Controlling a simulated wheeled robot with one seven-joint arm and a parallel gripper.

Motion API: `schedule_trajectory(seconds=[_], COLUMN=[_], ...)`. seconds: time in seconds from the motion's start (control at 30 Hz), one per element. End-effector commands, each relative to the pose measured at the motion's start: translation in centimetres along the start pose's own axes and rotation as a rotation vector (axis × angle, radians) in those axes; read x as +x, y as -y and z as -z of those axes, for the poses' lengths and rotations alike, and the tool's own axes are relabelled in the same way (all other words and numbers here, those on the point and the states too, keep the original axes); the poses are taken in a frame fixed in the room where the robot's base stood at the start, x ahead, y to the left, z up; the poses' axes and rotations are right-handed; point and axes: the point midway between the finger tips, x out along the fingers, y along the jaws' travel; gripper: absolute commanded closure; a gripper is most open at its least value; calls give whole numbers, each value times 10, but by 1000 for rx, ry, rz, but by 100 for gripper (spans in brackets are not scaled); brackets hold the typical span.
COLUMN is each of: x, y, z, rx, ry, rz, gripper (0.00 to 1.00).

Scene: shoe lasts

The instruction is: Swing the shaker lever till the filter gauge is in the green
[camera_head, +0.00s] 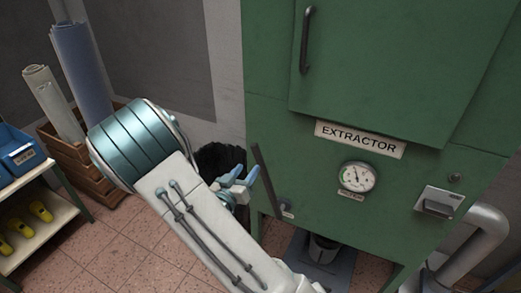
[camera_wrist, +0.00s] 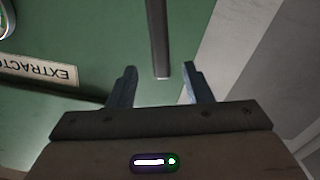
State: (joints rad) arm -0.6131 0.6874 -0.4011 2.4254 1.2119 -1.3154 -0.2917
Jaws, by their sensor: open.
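The green cabinet marked EXTRACTOR (camera_head: 320,175) fills the right of the head view. The shaker lever (camera_head: 265,181) is a dark bar leaning up and left on the cabinet's left front. My gripper (camera_head: 241,177) is open, left of the lever. In the wrist view, the lever (camera_wrist: 159,38) has its free end between my open fingertips (camera_wrist: 159,68) in the picture, apart from both. A slice of the gauge (camera_wrist: 5,20) shows at the left edge.
A slotted box (camera_head: 439,202) and a grey pipe (camera_head: 478,240) are at the right. Rolled sheets (camera_head: 80,60) in a wooden crate and a shelf with a blue bin (camera_head: 20,152) are at the left.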

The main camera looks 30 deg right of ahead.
Motion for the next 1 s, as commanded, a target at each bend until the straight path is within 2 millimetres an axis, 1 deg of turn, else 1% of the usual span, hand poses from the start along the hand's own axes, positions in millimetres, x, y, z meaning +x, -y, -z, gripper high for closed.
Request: schedule_trajectory(seconds=[0.03, 0.1, 0.3, 0.4, 0.5, 0.67, 0.93, 0.97, 1.0], x=[12, 28, 69, 85, 96, 104, 105, 105, 105], y=[-2, -2, -1, -1, 0, 0, 1, 1, 1], z=[2, 2, 2, 2, 1, 0, 0, 0, 0], rx=[-1, 0, 1, 1, 2, 2, 2, 2, 2], ry=[1, 1, 1, 1, 1, 2, 2, 2, 2], rz=[-5, -4, -1, -1, 1, 1, 2, 2, 2], gripper=[55, 55, 55, 55, 55, 55, 55, 63, 74])
